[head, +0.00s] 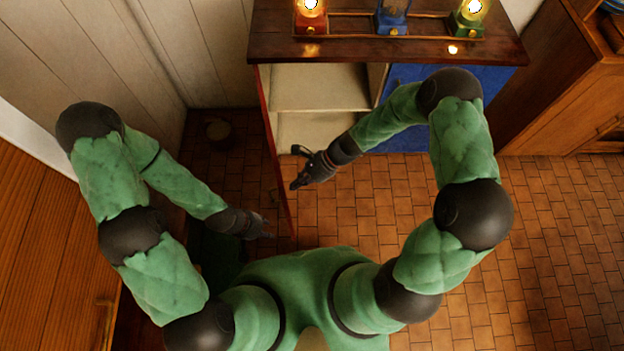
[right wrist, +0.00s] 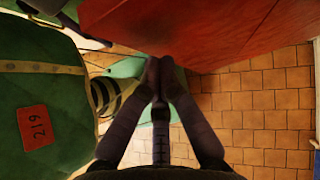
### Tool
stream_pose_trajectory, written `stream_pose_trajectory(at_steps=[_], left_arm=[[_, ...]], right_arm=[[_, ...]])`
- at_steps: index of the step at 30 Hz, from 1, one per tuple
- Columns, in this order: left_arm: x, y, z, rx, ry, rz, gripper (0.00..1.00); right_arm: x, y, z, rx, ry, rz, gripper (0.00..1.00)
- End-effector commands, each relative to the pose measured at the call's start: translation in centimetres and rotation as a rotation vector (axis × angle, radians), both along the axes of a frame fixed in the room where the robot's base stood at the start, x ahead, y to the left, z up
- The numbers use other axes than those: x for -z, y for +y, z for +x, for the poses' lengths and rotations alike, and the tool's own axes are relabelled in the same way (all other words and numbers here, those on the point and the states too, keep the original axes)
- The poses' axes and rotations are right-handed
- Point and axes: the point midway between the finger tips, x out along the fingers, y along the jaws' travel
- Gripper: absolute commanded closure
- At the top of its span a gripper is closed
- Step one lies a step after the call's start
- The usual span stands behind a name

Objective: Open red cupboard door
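The red cupboard door (head: 276,150) stands swung wide open, seen nearly edge-on at the left of the cupboard in the head view. Its broad red face (right wrist: 200,35) fills the top right of the right wrist view. My right gripper (head: 297,184) is on the right, inner side of the door, near its free end. In the right wrist view its fingertips (right wrist: 159,62) are together with nothing between them, close to the door's edge; contact cannot be told. My left gripper (head: 262,230) is low on the door's left side; its fingers are too dark to read.
The open compartment shows pale, bare shelves (head: 318,88). A blue door (head: 408,78) is beside it. Red (head: 310,18), blue (head: 392,18) and green (head: 467,20) lanterns stand on the cupboard top (head: 270,42). A wooden cabinet (head: 35,240) is at left; tiled floor (head: 540,220) is clear at right.

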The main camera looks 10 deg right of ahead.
Motion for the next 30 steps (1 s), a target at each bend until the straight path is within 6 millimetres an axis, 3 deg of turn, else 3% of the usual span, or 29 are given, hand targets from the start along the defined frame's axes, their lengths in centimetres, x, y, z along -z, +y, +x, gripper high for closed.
stream_pose_trajectory(at_steps=[6, 12, 30], left_arm=[[0.3, 0.0, 0.0, 0.0, 0.0, 0.0, 0.6], [0.5, 0.0, 0.0, 0.0, 0.0, 0.0, 0.6], [0.3, 0.0, 0.0, 0.0, 0.0, 0.0, 0.6]], right_arm=[[0.1, 4.6, -0.8, -0.006, 0.0, 0.0, 1.0], [0.1, 7.1, -1.0, -0.003, 0.0, -0.002, 1.0], [0.0, 6.8, -0.9, -0.001, 0.002, -0.002, 1.0]])
